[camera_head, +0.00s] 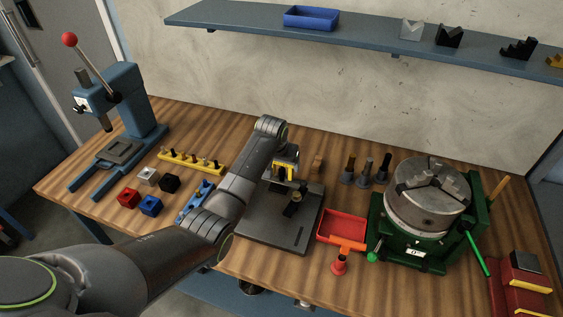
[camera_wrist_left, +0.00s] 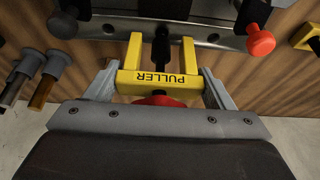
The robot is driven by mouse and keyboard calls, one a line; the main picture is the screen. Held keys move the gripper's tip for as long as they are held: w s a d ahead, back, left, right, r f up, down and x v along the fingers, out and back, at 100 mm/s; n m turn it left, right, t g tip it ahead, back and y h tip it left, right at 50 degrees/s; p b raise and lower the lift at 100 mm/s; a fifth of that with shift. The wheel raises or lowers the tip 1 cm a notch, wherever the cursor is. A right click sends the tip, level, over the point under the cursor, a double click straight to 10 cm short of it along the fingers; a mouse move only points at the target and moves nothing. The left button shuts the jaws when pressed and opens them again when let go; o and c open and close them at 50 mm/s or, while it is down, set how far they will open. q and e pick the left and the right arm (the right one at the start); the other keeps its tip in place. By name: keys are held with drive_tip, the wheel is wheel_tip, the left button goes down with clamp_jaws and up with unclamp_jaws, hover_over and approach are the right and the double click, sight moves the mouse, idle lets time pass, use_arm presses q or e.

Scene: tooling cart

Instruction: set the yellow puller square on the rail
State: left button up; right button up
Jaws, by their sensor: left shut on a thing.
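The yellow puller (camera_wrist_left: 158,82) is held between the grey fingers of my left gripper (camera_wrist_left: 155,88). In the wrist view its lettering reads upside down and its two legs point to the top, with a dark screw between them. The legs reach toward a grey metal bar (camera_wrist_left: 215,36); I cannot tell whether they touch it, or whether that bar is the rail. In the head view my left gripper (camera_head: 287,162) and the puller (camera_head: 284,171) are over the far part of a dark plate (camera_head: 262,222). My right gripper is not in view.
A black and brass part (camera_head: 292,204) stands on the plate. Several dark upright tools (camera_head: 366,171) stand to the right, with a red tray (camera_head: 344,227) and a green-based chuck (camera_head: 426,200). A yellow rack (camera_head: 190,161) and blue press (camera_head: 125,100) are left.

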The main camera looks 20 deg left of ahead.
use_arm(q)
drive_tip(key=shift+f, duration=0.55)
idle(0.4)
drive_tip(key=shift+f, duration=0.15)
idle(1.1)
drive_tip(key=o, duration=1.4)
drive_tip(key=shift+o, duration=0.2)
drive_tip(key=shift+f, duration=0.1)
drive_tip(key=shift+r+p, duration=3.1)
drive_tip(key=shift+p, duration=0.2)
